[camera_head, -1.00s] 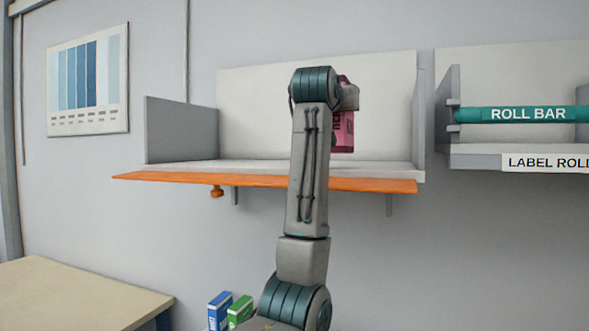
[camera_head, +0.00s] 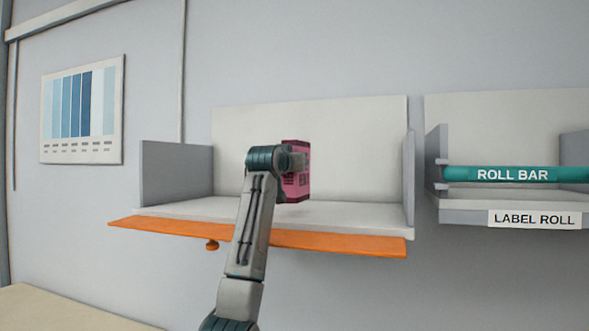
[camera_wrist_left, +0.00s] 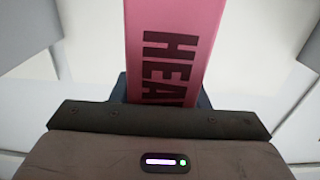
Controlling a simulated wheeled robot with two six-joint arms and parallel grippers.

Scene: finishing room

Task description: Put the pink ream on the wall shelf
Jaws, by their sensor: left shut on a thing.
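The pink ream (camera_head: 297,172) stands upright at the wall shelf, partly hidden behind my left wrist in the head view. In the left wrist view the pink ream (camera_wrist_left: 172,50) fills the middle, with dark lettering on it. My left gripper (camera_head: 290,162) is shut on it; its fingers are mostly hidden. The wall shelf (camera_head: 345,214) has a pale board, grey side walls and a white back panel. The ream is in front of the back panel, between the side walls. I cannot tell whether its bottom touches the board. My right gripper is not in view.
An orange flap (camera_head: 330,241) with a knob (camera_head: 211,245) runs along the shelf's front edge. To the right is another shelf with a teal roll bar (camera_head: 512,174) and a label reading LABEL ROLL (camera_head: 534,219). The shelf board beside the ream is clear. A table corner (camera_head: 60,310) shows lower left.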

